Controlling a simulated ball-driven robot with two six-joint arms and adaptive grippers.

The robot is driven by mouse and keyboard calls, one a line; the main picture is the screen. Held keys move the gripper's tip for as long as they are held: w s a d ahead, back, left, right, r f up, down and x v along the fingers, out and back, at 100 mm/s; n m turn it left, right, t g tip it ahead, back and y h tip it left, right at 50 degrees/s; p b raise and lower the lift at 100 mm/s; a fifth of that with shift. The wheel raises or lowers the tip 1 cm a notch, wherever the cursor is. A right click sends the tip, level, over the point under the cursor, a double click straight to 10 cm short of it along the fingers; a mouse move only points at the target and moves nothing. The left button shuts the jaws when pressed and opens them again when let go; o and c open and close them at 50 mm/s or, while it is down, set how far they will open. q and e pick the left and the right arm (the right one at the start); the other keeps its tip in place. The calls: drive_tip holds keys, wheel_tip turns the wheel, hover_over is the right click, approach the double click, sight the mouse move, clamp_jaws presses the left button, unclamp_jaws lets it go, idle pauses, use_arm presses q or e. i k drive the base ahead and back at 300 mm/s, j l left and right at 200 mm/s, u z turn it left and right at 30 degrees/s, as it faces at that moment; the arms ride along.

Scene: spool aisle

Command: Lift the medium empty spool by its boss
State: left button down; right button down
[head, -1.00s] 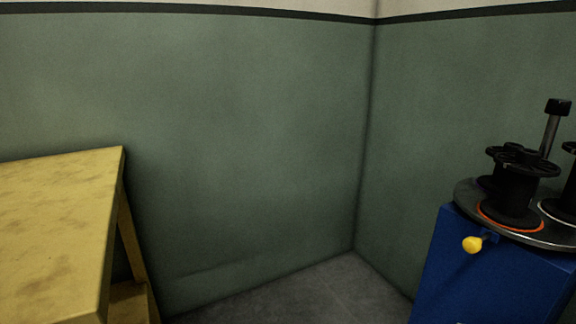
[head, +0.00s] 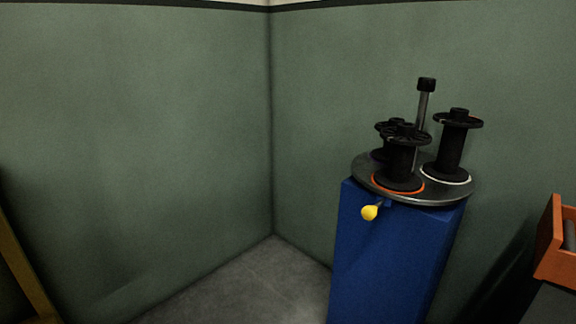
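Three black spools stand upright on a round dark metal turntable (head: 456,195) in the head view, right of centre. The front spool (head: 401,160) stands at an orange ring. The right spool (head: 453,145) is taller and stands at a white ring. A third spool (head: 381,140) is partly hidden behind the front one. I cannot tell for sure which is the medium one. Each visible top has a flange, and the front and right ones show a raised boss. Neither of my grippers is in view.
The turntable sits on a blue cabinet (head: 395,255) with a yellow knob (head: 369,212). A post with a black cap (head: 426,84) rises behind the spools. An orange bin (head: 558,245) is at the right edge, a yellow frame (head: 22,265) at the left. Grey floor (head: 245,285) is clear between.

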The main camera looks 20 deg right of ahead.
sight(404, 138)
drive_tip(key=l+z, duration=0.1)
drive_tip(key=z, duration=0.3)
drive_tip(key=l+z, duration=0.15)
drive_tip(key=z, duration=0.25)
drive_tip(key=l+z, duration=0.1)
drive_tip(key=z, duration=0.3)
